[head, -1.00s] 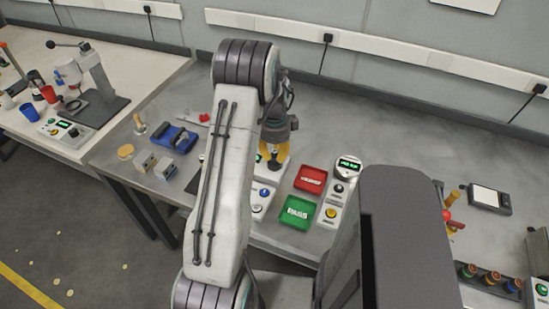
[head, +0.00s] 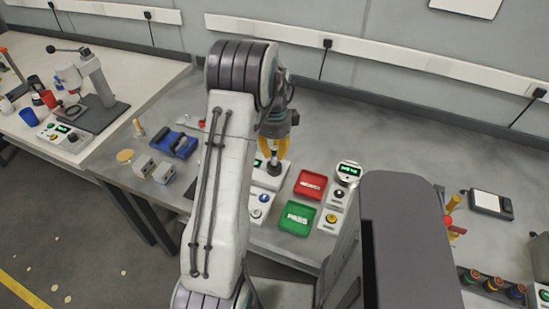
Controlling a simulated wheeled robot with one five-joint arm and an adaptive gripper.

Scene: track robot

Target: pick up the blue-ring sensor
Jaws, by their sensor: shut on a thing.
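My gripper (head: 275,147), with yellow fingers, is at the centre of the bench, above a white box station (head: 268,182) with a green display. It is shut on a small dark thing (head: 274,167), which shows just below the fingers; whether it touches the station is unclear, and no ring colour can be made out on it. At the far lower right, a rack holds several dark cylinders with coloured rings: red (head: 470,277), orange (head: 493,283) and a blue-ring sensor (head: 517,291). My gripper is far from that rack.
A red tray (head: 309,172) and a green PASS tray (head: 297,229) lie right of the station, beside a box with a round display (head: 348,171). A blue fixture (head: 174,145) and grey blocks (head: 144,167) are to the left. The back of the bench is clear.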

